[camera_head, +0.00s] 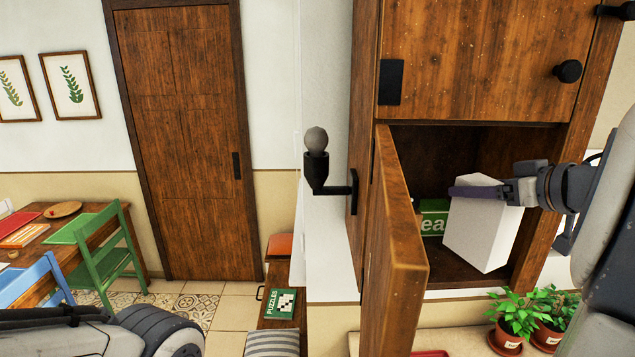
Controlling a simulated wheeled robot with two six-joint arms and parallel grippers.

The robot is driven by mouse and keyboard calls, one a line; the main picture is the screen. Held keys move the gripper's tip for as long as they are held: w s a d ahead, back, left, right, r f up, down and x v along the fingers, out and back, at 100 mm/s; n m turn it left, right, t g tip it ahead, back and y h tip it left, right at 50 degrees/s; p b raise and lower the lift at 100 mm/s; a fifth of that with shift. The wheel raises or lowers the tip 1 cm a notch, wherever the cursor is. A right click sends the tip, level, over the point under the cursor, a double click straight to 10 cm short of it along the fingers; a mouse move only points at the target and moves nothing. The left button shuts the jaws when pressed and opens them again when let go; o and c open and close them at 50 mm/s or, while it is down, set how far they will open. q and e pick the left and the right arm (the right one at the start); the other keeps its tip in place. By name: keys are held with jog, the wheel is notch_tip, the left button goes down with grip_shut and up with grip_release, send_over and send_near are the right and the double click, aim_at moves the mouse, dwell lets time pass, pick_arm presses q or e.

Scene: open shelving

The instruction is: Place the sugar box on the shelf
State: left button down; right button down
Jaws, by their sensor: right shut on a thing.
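A plain white box (483,232), which I take to be the sugar box, is at the opening of the wooden cabinet compartment. It stands slightly tilted in the picture, its lower edge near the front of the shelf floor (447,267). I cannot tell whether it touches the floor. My right gripper (478,193) comes in from the right and is shut on the upper part of the box, with a dark finger across its top. A green box with white lettering (433,217) is on the shelf just left of the white box, partly hidden by it. My left gripper is not in view.
The open cabinet door (396,250) sticks out left of the compartment. A closed door with a black knob (567,71) is above. Potted plants (515,312) stand below right. A bench with a puzzle box (280,304), a table and chairs are to the left.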

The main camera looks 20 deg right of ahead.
jog(key=w+d+p, duration=0.2)
jog(key=w+p, duration=0.1)
jog(key=w, duration=0.4)
notch_tip(320, 180, down, 7)
jog(key=p, duration=0.1)
jog(key=shift+w, duration=0.45)
jog(key=shift+f, duration=0.1)
jog(key=shift+c, duration=1)
grip_release()
